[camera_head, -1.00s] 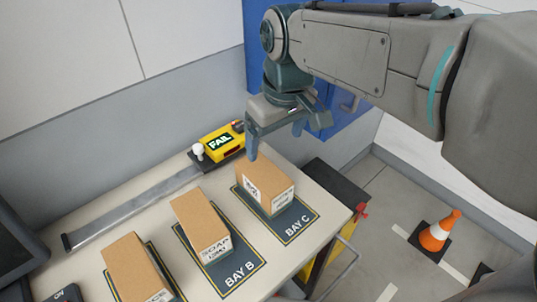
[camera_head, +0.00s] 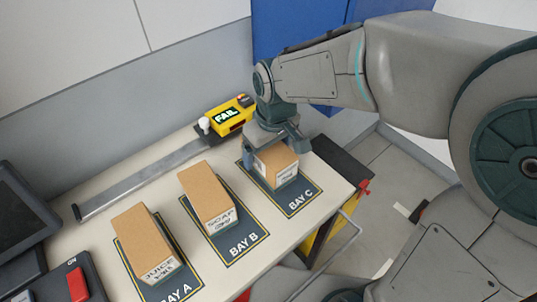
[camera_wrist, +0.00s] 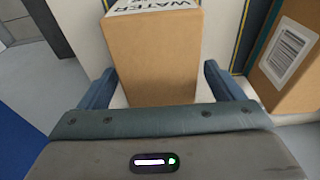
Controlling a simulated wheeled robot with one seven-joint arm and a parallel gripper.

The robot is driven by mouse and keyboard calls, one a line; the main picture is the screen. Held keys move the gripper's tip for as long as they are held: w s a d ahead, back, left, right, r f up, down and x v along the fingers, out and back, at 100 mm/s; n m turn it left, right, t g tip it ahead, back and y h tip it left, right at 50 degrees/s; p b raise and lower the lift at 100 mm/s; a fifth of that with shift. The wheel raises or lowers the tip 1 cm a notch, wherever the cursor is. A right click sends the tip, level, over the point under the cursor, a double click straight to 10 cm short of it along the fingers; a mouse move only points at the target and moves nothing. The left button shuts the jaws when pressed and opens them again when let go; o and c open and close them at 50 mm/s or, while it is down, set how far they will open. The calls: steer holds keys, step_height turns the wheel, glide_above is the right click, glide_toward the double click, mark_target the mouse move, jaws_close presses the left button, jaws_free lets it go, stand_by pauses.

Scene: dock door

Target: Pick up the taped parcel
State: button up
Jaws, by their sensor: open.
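Three brown cardboard parcels stand on the bench, one on each bay mat. The bay C parcel (camera_head: 277,164) has a white label reading WATER in the wrist view (camera_wrist: 155,60). The bay B parcel (camera_head: 207,192) is marked SOAP, and the bay A parcel (camera_head: 145,243) seems marked JUICE. I cannot make out tape on any of them, so I cannot tell which is the taped one. My gripper (camera_head: 275,150) is open over the bay C parcel. In the wrist view its fingers are on either side of this parcel, with gaps beside them; its far underside is hidden.
A yellow device reading FAIL (camera_head: 229,116) stands behind the parcels, near a grey rail (camera_head: 140,185). A dark screen (camera_head: 20,210) and a panel with a red switch (camera_head: 77,284) are at the left. The bench ends just right of bay C.

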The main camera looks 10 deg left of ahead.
steer(key=shift+w+f, duration=0.1)
steer(key=shift+f, duration=0.5)
steer(key=c, duration=1.3)
steer(key=shift+r, duration=0.1)
